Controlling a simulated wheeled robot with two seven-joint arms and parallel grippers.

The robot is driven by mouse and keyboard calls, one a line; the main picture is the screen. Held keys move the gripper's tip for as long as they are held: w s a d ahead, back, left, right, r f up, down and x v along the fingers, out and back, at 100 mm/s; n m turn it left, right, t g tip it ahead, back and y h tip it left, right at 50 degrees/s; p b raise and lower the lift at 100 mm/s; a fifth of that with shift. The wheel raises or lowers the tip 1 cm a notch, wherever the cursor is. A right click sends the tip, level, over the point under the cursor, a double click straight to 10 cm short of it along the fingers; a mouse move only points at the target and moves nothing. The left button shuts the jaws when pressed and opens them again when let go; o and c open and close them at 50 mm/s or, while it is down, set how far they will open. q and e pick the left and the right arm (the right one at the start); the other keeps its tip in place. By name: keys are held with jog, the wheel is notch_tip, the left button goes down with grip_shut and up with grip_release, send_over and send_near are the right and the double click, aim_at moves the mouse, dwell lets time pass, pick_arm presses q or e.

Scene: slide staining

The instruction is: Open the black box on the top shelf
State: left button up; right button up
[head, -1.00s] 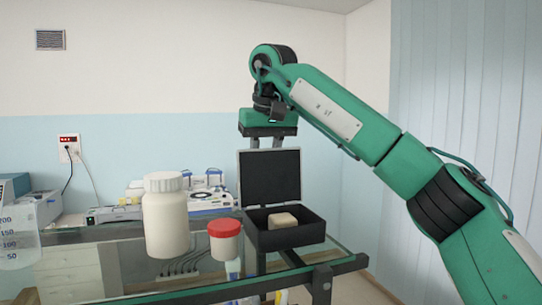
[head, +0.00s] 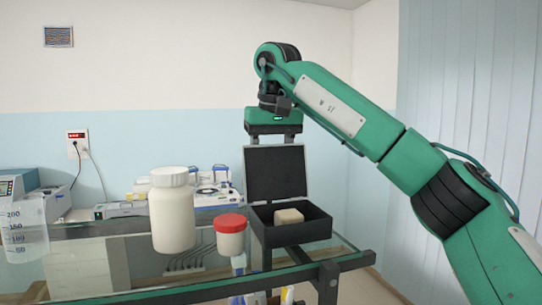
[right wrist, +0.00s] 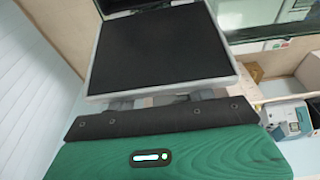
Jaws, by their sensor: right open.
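The black box (head: 290,236) stands on the glass top shelf (head: 120,292), with its lid (head: 276,173) standing upright at the back. A small beige block (head: 288,216) lies inside the box. My right gripper (head: 274,138) is open, pointing down just behind and above the lid's top edge; its fingertips are partly hidden by the lid. In the right wrist view the lid (right wrist: 160,52) fills the middle in front of the finger tips (right wrist: 150,100). I cannot tell whether the fingers touch it. My left gripper is not in view.
A white bottle (head: 172,215) and a red-capped jar (head: 230,238) stand left of the box on the shelf. A beaker (head: 24,232) is at the far left. Lab devices (head: 212,188) sit on a counter behind. The air above the bottles is clear.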

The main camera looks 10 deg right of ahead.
aim_at(276, 158)
jog(key=shift+r, duration=0.15)
jog(key=v, duration=1.3)
jog(key=shift+r, duration=0.2)
jog(key=shift+s, duration=0.1)
